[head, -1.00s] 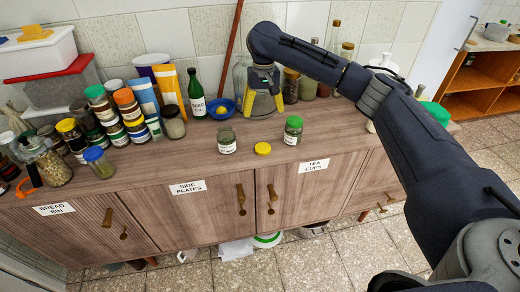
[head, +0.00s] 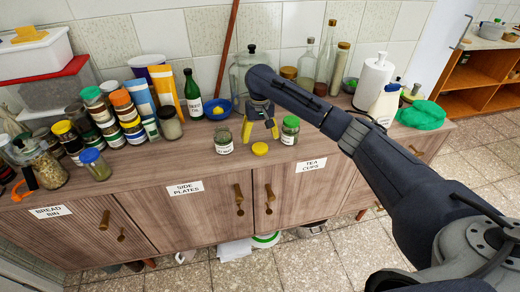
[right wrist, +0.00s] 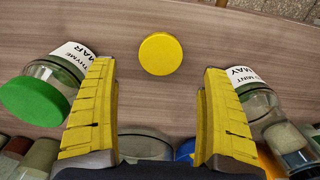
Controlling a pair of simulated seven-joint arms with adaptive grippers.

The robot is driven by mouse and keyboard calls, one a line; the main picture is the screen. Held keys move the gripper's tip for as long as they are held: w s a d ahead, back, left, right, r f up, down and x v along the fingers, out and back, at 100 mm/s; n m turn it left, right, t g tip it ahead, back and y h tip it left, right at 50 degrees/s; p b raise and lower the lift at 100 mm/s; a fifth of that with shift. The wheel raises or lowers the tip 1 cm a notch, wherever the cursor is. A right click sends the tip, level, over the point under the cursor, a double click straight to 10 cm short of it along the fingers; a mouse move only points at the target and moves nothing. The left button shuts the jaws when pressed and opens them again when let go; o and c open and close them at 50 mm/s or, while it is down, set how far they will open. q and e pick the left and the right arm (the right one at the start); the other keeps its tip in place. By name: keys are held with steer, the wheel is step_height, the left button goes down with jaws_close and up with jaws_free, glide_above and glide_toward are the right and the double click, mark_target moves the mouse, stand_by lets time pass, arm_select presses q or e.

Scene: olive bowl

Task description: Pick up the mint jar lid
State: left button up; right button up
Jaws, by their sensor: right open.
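The mint jar lid, a flat yellow disc (head: 260,149), lies on the wooden counter between two small jars; the right wrist view shows it too (right wrist: 160,54). The mint jar (head: 223,139), labelled MINT in the right wrist view (right wrist: 257,97), stands left of the lid in the head view with no coloured lid on it. My right gripper (head: 260,131) is open and empty, pointing down, just behind and above the lid. In the right wrist view, the lid is centred between and beyond the fingertips (right wrist: 160,72). My left gripper is out of view.
A green-lidded thyme jar (head: 290,130) stands close on the lid's right. A blue bowl (head: 217,109), a green bottle (head: 193,95) and a large glass jar (head: 240,72) stand behind. Several spice jars crowd the left. Counter in front of the lid is clear.

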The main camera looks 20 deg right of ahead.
mark_target(260, 146)
steer(key=shift+f, duration=2.7)
steer(key=c, duration=1)
